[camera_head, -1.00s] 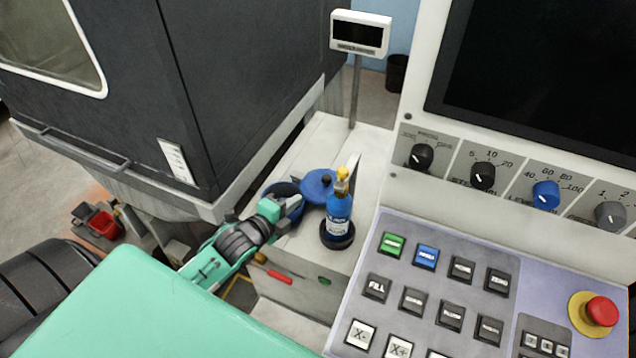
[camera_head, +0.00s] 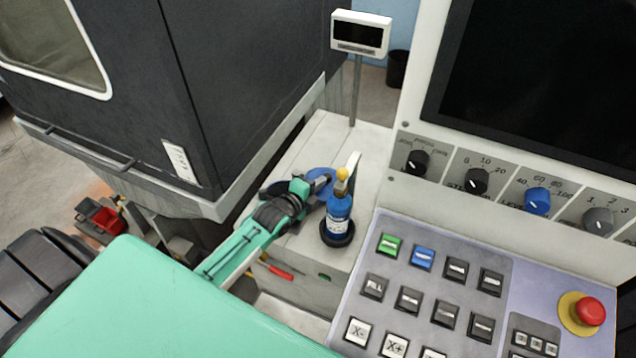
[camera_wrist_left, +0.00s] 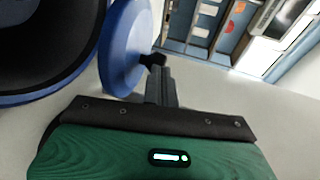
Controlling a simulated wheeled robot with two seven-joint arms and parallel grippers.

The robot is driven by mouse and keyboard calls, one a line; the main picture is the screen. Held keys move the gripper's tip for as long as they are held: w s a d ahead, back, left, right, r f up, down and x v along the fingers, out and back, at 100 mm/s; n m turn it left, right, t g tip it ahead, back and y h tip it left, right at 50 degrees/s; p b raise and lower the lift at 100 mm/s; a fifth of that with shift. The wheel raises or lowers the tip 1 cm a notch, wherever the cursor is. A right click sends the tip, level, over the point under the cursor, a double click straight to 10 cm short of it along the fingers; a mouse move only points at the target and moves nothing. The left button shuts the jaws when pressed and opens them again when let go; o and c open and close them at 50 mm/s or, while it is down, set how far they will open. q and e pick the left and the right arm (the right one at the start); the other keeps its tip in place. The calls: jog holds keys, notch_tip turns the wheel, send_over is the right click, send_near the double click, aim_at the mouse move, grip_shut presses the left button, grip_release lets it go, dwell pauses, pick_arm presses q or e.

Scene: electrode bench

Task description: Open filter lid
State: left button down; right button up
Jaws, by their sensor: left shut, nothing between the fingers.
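The round blue filter lid (camera_head: 317,173) with a black knob is on the pale bench, partly hidden behind my left gripper (camera_head: 325,181). In the left wrist view the lid (camera_wrist_left: 122,45) stands tilted off the filter pot, with the pot's wide dark opening (camera_wrist_left: 40,35) uncovered beside it. In the head view the pot (camera_head: 268,191) is mostly hidden by my left arm. The left gripper's narrow fingers (camera_wrist_left: 160,84) are shut and empty, with their tips at the lid's knob (camera_wrist_left: 154,61); I cannot tell whether they touch. My right gripper is not in view.
A blue bottle with a yellow cap (camera_head: 339,210) stands in a black ring just right of my left gripper. A dark machine cabinet (camera_head: 240,90) rises to the left. A control panel (camera_head: 440,290) is at the right, and a display post (camera_head: 355,90) stands behind.

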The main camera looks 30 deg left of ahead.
pick_arm(q)
jog(key=shift+w+d+r+n+y+p, duration=0.15)
jog(key=shift+w+d+n+y+p, duration=0.15)
jog(key=shift+w+n+y+p, duration=0.45)
jog(key=shift+w, duration=0.45)
jog(key=shift+s, duration=0.1)
